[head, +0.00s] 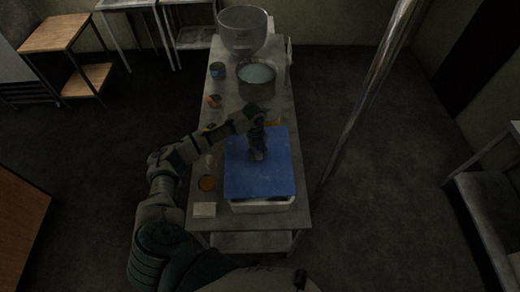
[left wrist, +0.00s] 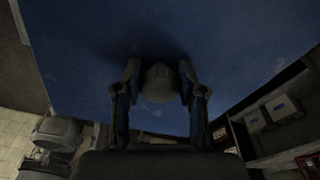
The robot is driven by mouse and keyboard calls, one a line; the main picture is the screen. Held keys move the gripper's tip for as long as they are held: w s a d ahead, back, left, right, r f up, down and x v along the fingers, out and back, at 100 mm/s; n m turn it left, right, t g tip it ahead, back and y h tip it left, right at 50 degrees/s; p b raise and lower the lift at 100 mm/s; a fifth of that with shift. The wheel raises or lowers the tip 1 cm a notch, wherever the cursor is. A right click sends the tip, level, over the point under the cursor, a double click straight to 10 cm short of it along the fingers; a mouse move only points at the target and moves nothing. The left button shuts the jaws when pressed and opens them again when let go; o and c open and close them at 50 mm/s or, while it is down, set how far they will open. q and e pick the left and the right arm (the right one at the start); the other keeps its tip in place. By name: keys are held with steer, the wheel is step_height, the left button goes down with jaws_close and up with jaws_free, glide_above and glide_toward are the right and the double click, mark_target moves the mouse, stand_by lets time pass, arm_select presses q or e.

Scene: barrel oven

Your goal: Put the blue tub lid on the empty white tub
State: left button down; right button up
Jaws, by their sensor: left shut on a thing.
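The blue tub lid (head: 262,180) is a flat square near the front end of the long table in the head view. It also fills the upper part of the left wrist view (left wrist: 200,35). Part of the white tub (head: 262,206) shows below the lid's near edge. The lid covers the tub's top, and I cannot tell whether it touches the rim. My left gripper (head: 258,156) is over the lid, shut on its round grey knob (left wrist: 160,83), with one finger on each side. My right gripper is not in view.
A steel pot (head: 256,80), a large bowl (head: 243,30) and a small dark tin (head: 217,71) stand toward the table's far end. A small white block (head: 204,210) and an amber round item (head: 207,184) lie left of the lid. A metal pole (head: 372,90) rises at the right.

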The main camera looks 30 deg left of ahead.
arm_select(q)
steer(key=shift+w+f, duration=0.1)
steer(key=shift+f, duration=0.35)
steer(key=f+b, duration=0.2)
steer(key=f, duration=0.1)
steer(key=shift+w+d+b, duration=0.2)
steer(key=shift+d+b, duration=0.2)
steer(key=shift+d+f, duration=0.15)
steer(key=shift+f, duration=0.35)
steer(key=shift+s+f, duration=0.1)
steer(key=shift+f, duration=0.15)
steer(key=shift+a+f, duration=0.15)
steer(key=shift+a, duration=0.3)
steer(key=shift+d, duration=0.15)
steer(key=shift+d+r+p, duration=0.2)
steer(key=shift+d+p, duration=0.1)
steer(key=shift+a+f, duration=0.2)
steer(key=shift+a, duration=0.15)
